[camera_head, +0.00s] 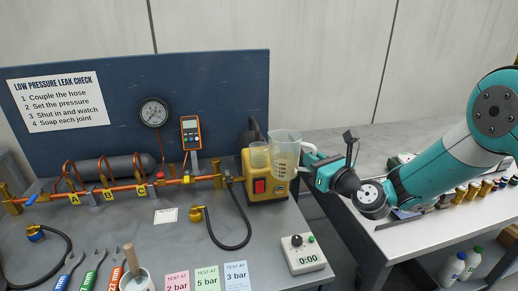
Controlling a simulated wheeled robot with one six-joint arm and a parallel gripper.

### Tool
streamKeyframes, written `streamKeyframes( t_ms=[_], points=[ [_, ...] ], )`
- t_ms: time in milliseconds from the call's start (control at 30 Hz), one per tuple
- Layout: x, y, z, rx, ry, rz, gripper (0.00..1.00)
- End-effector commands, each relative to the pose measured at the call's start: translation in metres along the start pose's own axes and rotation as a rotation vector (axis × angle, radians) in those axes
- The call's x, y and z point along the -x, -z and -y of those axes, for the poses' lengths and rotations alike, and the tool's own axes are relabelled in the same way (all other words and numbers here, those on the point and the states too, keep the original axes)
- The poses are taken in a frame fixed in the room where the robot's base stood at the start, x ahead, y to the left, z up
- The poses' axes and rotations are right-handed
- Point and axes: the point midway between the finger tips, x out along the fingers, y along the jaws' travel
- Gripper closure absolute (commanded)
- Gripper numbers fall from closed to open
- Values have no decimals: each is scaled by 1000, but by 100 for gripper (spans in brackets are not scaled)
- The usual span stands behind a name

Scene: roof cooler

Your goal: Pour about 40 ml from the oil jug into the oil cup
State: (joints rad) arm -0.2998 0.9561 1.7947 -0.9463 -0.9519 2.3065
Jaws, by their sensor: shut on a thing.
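The oil jug (285,150) is a translucent beaker-like jug with markings and a little yellowish liquid low down. My gripper (309,158) is shut on the jug from the right, at its handle side, and holds it up, close to upright. The oil cup (258,152) looks like the small clear cup on top of the yellow pump (256,187) with a red switch. The jug is just right of the cup and overlaps the pump's right side in view. I cannot tell whether jug and cup touch, or how much liquid the cup holds. No stream of oil shows.
A black hose (245,225) curves below the pump. A gap separates this bench from the right one.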

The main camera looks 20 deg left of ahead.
Motion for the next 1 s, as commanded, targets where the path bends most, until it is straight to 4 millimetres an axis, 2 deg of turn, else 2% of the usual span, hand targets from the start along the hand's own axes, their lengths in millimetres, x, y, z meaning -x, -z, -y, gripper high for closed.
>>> streamKeyframes(
  t_ms=[33,400,633,1000],
  points=[
    [1,0,6,-1,-40,5,100],
    [-4,1,18,6,-493,5,100],
    [-5,2,20,4,-614,0,100],
    [-7,2,22,2,-699,0,100]
  ],
)
